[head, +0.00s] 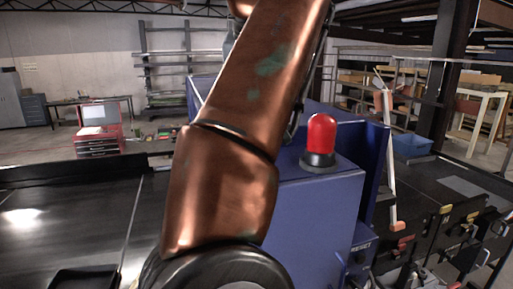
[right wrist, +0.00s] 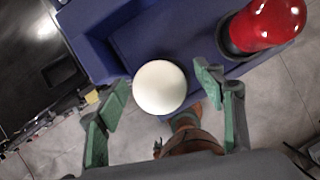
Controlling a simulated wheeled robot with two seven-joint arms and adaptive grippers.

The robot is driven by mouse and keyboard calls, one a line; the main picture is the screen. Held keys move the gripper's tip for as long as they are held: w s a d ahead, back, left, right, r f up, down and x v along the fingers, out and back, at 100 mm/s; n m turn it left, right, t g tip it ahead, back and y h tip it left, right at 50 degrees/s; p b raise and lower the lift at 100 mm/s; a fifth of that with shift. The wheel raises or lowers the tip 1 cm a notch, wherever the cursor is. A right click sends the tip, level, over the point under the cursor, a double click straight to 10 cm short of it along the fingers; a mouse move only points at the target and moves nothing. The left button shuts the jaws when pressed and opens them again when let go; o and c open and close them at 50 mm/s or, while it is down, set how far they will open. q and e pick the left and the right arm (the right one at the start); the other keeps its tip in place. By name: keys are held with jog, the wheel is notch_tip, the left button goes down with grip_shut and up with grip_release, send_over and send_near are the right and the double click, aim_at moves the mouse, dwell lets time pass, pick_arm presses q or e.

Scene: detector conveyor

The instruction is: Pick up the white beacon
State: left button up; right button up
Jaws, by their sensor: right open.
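The white beacon (right wrist: 160,87) shows in the right wrist view as a round white dome at the edge of the blue cabinet (right wrist: 165,38). My right gripper (right wrist: 162,86) is open, with its green-padded fingers on either side of the dome in the picture. Gaps show between the dome and both fingers, and I cannot tell how far below the fingertips it is. In the head view my copper arm covers the middle, and neither the white beacon nor the right gripper shows. My left gripper is in neither view.
A red beacon (head: 320,139) on a dark base stands on the blue cabinet (head: 318,205); it also shows in the right wrist view (right wrist: 266,22), close to the right finger. A black conveyor (head: 65,215) lies at left. Levers and brackets (head: 445,230) stand at lower right.

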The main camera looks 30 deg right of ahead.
jog(key=x, duration=0.4)
jog(key=shift+w+f, duration=0.1)
jog(key=shift+f, duration=0.1)
jog(key=shift+w+f, duration=0.3)
jog(key=shift+s+r, duration=0.1)
jog(key=shift+s, duration=0.2)
jog(key=shift+c, duration=0.9)
jog(key=shift+w, duration=0.15)
jog(key=c, duration=1.2)
